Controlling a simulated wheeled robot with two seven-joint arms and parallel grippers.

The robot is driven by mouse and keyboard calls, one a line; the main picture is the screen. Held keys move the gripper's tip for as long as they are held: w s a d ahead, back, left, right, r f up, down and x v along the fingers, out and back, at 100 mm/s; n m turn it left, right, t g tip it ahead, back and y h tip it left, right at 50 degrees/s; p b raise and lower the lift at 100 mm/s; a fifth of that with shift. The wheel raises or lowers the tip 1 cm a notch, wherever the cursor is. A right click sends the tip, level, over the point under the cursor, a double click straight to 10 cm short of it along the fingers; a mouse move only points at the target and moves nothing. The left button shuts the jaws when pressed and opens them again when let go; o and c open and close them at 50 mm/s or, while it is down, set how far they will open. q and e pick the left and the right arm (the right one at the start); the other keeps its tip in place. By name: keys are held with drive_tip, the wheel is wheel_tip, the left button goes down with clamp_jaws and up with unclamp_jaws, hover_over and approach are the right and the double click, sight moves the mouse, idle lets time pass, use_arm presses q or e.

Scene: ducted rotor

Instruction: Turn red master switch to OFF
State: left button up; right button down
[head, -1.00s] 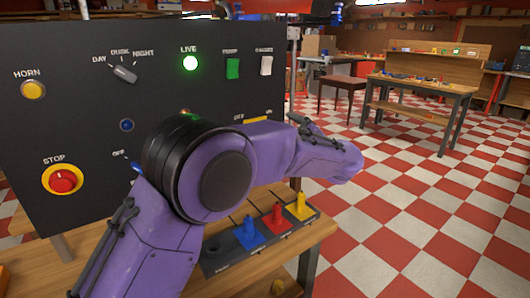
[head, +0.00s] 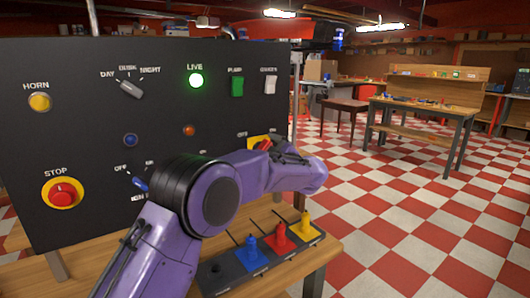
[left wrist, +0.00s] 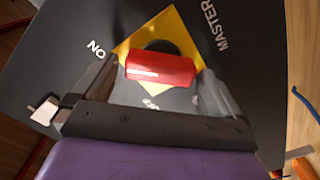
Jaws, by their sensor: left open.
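The red master switch handle (left wrist: 160,69) sits on a yellow diamond plate (left wrist: 172,28) on the dark panel, with "MASTER" and "ON" lettered near it in the left wrist view. The handle lies nearly across that picture. My left gripper (left wrist: 163,76) is open, with one finger on each side of the handle; I cannot tell whether they touch it. In the head view the yellow plate (head: 256,139) shows at the panel's lower right, and my left arm covers part of it. The right gripper is not in view.
The control panel (head: 75,120) carries a lit green LIVE lamp (head: 196,80), a red stop button (head: 62,193), a selector knob (head: 130,89) and a blue switch (head: 140,183). Below, a dark tray (head: 217,284) holds blue, red and yellow pieces. Open checkered floor lies right.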

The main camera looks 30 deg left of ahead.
use_arm(q)
drive_tip(key=c, duration=1)
drive_tip(key=shift+f+n, duration=0.1)
drive_tip(key=shift+n, duration=0.3)
drive_tip(key=shift+f+n+b, duration=0.2)
drive_tip(key=shift+n+b, duration=2.95)
drive_tip(key=shift+n, duration=1.15)
drive_tip(key=shift+f+n+b, duration=0.2)
drive_tip(key=shift+n+b, duration=2.9)
drive_tip(key=shift+n, duration=1.2)
